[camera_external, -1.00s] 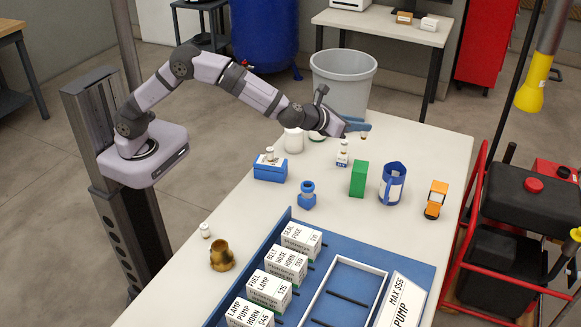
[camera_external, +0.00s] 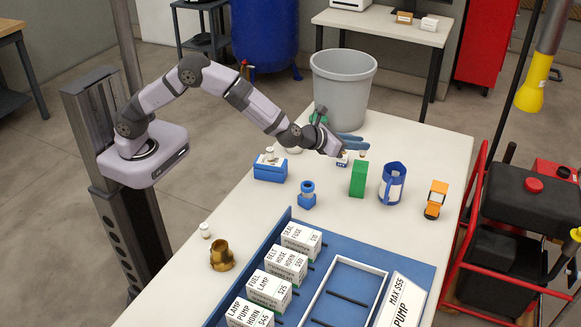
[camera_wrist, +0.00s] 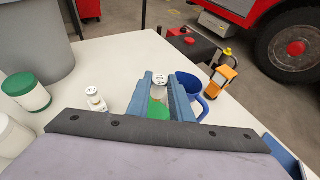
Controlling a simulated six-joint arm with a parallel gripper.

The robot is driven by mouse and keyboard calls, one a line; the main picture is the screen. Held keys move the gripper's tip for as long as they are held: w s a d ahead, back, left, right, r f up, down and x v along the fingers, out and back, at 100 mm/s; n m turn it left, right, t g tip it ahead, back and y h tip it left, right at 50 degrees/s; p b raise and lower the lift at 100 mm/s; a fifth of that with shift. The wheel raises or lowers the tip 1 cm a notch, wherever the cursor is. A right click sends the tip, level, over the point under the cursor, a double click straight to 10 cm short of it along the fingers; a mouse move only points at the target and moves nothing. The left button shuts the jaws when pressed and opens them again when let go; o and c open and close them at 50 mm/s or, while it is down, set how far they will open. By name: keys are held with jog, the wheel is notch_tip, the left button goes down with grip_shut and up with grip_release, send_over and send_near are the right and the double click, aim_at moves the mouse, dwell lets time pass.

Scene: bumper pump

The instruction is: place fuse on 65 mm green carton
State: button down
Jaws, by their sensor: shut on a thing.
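My gripper (camera_wrist: 165,96) is shut on a small white-topped fuse (camera_wrist: 160,80), which shows between the blue fingers in the wrist view. In the external view the held fuse (camera_external: 363,154) is just above the green carton (camera_external: 358,180), an upright block on the table. The carton's green top (camera_wrist: 158,109) shows between the fingers, below the fuse. Whether fuse and carton touch, I cannot tell. My gripper (camera_external: 350,150) in the external view hangs behind and above the carton.
A blue fitting (camera_external: 307,195) and a blue box (camera_external: 270,170) stand left. A white-and-blue item (camera_external: 342,160) is close behind.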

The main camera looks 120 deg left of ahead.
jog(key=shift+f, duration=1.85)
jog(key=shift+f, duration=0.15)
jog(key=c, duration=1.6)
grip_release()
jog(key=shift+r, duration=0.2)
jog(key=b+v, duration=0.2)
jog(key=v, duration=1)
jog(key=shift+b, duration=0.35)
